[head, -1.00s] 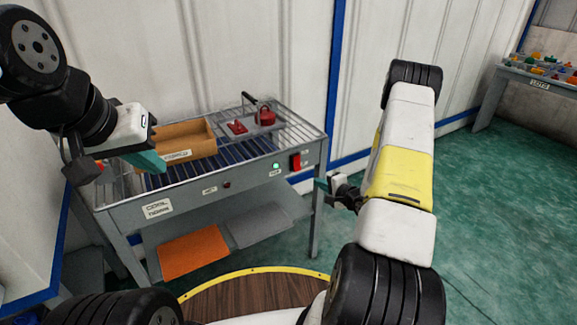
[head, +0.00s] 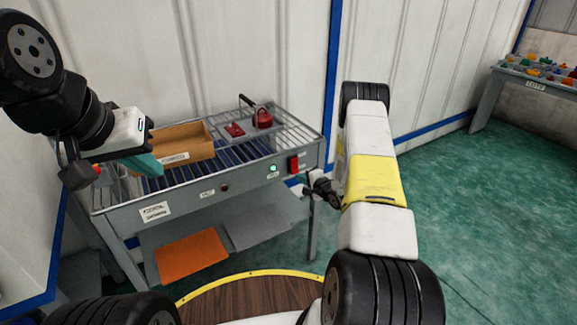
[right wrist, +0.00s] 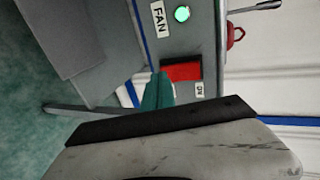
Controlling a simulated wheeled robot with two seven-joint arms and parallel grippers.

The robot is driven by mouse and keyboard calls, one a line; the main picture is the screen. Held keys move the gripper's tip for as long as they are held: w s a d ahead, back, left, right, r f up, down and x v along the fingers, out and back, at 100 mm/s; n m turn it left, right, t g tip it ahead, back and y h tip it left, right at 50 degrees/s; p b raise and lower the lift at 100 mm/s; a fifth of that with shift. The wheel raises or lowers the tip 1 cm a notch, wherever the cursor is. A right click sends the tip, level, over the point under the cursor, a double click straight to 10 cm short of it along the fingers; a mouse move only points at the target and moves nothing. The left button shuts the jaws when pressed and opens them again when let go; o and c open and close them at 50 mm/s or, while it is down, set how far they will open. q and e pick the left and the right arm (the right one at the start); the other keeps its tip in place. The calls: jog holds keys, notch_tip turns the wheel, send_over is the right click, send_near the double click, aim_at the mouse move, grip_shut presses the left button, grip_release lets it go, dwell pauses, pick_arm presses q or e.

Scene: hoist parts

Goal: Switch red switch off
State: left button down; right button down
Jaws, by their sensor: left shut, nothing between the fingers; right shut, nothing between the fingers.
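The red switch (head: 294,164) is on the front panel of the grey roller table, at its right end. It is large in the right wrist view (right wrist: 183,72). Whether it is set on or off I cannot tell. A lit green lamp (head: 273,168) sits left of it; in the right wrist view the lamp (right wrist: 182,14) is beside a "FAN" label. My right gripper (head: 306,188) is shut and empty, just below and right of the switch. Its teal fingertips (right wrist: 158,88) appear beside the switch; contact is unclear. My left gripper (head: 146,163) is shut and empty near the cardboard box.
A cardboard box (head: 183,145) sits on the rollers. Red parts (head: 262,118) stand on a grey plate at the table's back right. An orange sheet (head: 190,259) lies on the lower shelf. A bench with coloured parts (head: 508,70) is far right. Green floor between is clear.

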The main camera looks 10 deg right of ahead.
jog(key=shift+x, duration=1.4)
jog(key=t, duration=0.1)
jog(key=f+t+y, duration=0.1)
jog(key=shift+w+f+t, duration=0.25)
jog(key=shift+t, duration=0.05)
jog(key=shift+a+r, duration=0.15)
